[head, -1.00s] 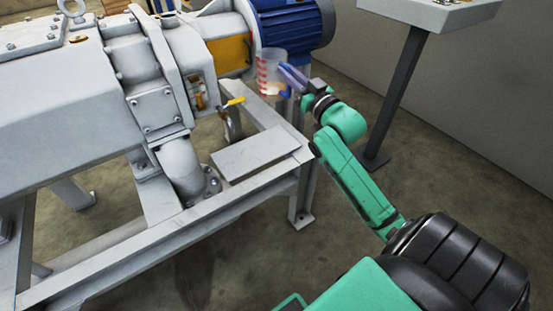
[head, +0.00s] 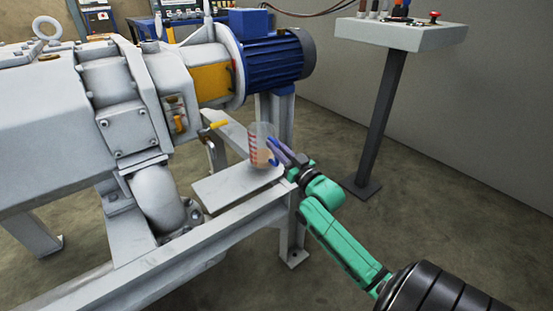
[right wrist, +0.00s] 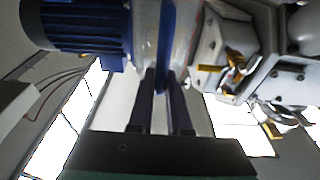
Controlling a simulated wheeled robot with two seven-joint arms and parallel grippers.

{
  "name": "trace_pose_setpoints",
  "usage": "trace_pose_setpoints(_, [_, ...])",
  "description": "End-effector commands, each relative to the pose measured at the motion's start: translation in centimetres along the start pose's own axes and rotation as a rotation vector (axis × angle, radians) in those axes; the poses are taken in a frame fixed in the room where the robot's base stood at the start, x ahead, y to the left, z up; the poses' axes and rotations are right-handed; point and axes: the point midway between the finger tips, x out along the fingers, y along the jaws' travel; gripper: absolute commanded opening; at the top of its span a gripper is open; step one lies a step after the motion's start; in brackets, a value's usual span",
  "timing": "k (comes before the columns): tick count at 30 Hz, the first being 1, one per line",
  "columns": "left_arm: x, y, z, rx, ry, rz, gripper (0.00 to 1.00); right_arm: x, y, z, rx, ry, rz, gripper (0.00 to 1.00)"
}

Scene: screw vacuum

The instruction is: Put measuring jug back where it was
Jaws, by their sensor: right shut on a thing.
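The measuring jug (head: 260,146) is clear, with red marks, a blue handle and some brownish liquid low inside. It is upright over the back right part of the flat grey plate (head: 225,189) on the machine frame; I cannot tell whether its base touches the plate. My right gripper (head: 279,152) comes from the right and is shut on the jug's blue handle. In the right wrist view the fingers (right wrist: 161,95) close on the blue handle, with the clear jug (right wrist: 185,45) behind it. My left gripper is not in view.
The grey vacuum pump (head: 60,120) fills the left, with a blue motor (head: 275,62) behind the jug. A yellow-handled valve (head: 218,125) is just left of the jug. A control stand (head: 400,35) is at the back right. Open floor lies to the right.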

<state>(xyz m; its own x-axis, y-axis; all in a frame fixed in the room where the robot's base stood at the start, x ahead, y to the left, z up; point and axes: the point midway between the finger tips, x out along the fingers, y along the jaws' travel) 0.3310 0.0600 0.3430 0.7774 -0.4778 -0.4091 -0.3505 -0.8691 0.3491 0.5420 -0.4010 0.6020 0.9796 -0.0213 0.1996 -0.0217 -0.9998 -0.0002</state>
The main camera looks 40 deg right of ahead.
Motion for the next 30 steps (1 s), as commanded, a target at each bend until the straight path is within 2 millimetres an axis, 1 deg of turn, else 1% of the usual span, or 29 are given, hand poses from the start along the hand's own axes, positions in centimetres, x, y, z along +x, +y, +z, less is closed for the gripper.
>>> trace_pose_setpoints(1, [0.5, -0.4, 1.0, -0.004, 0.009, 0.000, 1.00, -0.3, 0.0, 1.6, 0.000, 0.001, 0.000, 0.00])
trace_pose_setpoints(3, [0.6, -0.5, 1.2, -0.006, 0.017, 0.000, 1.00, -0.5, 0.0, 2.3, -0.001, 0.001, 0.000, 0.00])
trace_pose_setpoints(9, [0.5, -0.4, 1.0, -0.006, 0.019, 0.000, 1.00, -0.4, 0.0, 2.1, -0.001, 0.003, 0.000, 0.00])
trace_pose_setpoints(12, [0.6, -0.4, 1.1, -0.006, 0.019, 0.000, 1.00, -0.5, 0.0, 2.4, -0.001, 0.002, 0.000, 0.00])
trace_pose_setpoints(13, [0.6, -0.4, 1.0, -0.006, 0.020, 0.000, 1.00, -0.5, 0.0, 2.5, 0.000, 0.000, 0.000, 0.20])
trace_pose_setpoints(14, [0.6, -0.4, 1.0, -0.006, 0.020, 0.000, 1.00, -0.5, 0.0, 2.4, 0.000, 0.001, 0.000, 0.31])
trace_pose_setpoints(15, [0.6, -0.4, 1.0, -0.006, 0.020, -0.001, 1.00, -0.5, 0.0, 2.4, 0.000, 0.001, 0.000, 0.46])
trace_pose_setpoints(23, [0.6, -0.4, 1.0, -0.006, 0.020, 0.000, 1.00, -0.5, 0.0, 2.4, 0.000, 0.000, 0.000, 0.46])
trace_pose_setpoints(26, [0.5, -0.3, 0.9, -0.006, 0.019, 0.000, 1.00, -0.4, 0.0, 2.1, -0.001, 0.001, 0.000, 0.46])
trace_pose_setpoints(29, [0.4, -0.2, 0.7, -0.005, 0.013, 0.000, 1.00, -1.5, 0.0, 2.2, 0.000, -0.003, 0.000, 0.46])
trace_pose_setpoints(30, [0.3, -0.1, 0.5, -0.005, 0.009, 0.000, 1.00, -2.1, 0.0, 2.2, 0.001, -0.004, 0.000, 0.46])
